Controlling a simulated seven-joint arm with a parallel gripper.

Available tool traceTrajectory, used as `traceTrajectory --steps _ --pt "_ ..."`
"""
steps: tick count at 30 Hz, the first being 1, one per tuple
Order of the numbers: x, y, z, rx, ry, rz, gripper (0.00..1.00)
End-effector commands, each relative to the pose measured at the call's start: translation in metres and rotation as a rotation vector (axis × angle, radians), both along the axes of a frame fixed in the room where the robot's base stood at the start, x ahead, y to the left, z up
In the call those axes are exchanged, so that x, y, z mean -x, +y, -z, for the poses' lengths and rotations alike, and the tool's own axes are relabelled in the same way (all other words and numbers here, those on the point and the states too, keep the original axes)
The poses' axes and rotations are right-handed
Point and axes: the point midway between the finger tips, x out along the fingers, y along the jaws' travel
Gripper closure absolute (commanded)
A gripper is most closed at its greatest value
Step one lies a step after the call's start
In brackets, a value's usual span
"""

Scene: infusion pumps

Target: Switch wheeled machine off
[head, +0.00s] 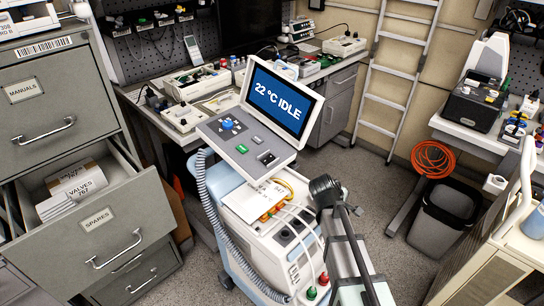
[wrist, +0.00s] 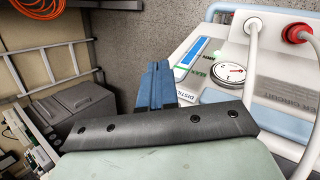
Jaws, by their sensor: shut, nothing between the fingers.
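The wheeled machine (head: 240,240) is a white and light-blue cart in the middle of the head view. Its tilted screen (head: 281,99) reads "22 °C IDLE", so it shows as lit. The grey panel beside the screen carries a blue knob (head: 228,124), a green button (head: 241,149) and a dark switch (head: 267,158). My gripper (wrist: 158,70) shows in the wrist view with its blue fingers together and empty. Beyond them are the machine's side, a round gauge (wrist: 222,72) and a blue rail. In the head view my arm covers the machine's right side and the fingertips are hidden.
A grey corrugated hose (head: 215,215) runs down the machine's left side. An open drawer (head: 95,225) juts out at left. A cluttered workbench (head: 160,125) stands behind. A ladder (head: 392,80), a bin (head: 440,215) and a beige cabinet (head: 490,270) are at right. Some floor between is clear.

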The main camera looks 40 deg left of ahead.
Motion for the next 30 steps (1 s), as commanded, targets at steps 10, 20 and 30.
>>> traceTrajectory --steps 10,20,30 --pt "0.028 0.096 -0.104 0.026 -0.136 -0.232 1.00" --pt "0.074 0.168 -0.202 0.050 -0.262 -0.418 1.00" --pt "0.112 0.207 -0.270 0.067 -0.351 -0.530 1.00"
